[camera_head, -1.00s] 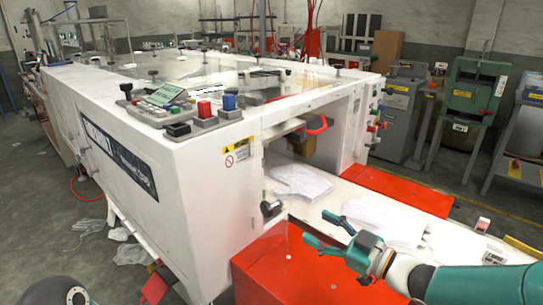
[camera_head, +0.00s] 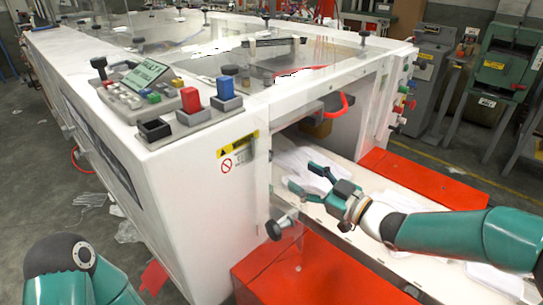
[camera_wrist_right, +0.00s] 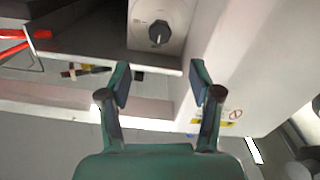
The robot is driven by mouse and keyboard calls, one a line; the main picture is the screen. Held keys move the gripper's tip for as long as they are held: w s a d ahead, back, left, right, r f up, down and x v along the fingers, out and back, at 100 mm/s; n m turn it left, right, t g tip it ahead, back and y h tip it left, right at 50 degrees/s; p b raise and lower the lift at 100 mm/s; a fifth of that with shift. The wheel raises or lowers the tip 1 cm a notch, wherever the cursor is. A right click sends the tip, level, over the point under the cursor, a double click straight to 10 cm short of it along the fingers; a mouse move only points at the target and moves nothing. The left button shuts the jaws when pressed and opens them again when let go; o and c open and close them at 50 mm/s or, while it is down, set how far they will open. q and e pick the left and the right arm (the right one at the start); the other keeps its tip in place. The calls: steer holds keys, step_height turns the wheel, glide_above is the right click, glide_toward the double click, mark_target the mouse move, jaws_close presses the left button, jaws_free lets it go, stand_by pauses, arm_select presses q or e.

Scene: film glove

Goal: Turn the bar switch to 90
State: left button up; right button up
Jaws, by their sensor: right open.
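The bar switch (camera_head: 282,224) is a dark knob on the white machine's end face, below the yellow warning label and beside the opening. In the right wrist view the bar switch (camera_wrist_right: 159,33) shows as a dark round knob with a narrow bar, on a pale plate with faint marks too small to read. My right gripper (camera_head: 302,176) is open and empty, above and to the right of the switch in the head view. In the wrist view the switch lies beyond the open fingertips (camera_wrist_right: 159,75), apart from them. My left gripper is out of frame.
The white machine (camera_head: 190,165) fills the middle, with a button panel (camera_head: 150,90) on top. A conveyor with white gloves (camera_head: 290,157) runs out of its opening under my right arm. Red covers (camera_head: 320,275) flank the conveyor.

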steer(key=p+x, duration=0.1)
steer(key=x, duration=1)
steer(key=shift+w+a+p, duration=0.2)
steer(key=shift+p, duration=0.1)
steer(key=c, duration=1.1)
steer(key=shift+c, duration=0.2)
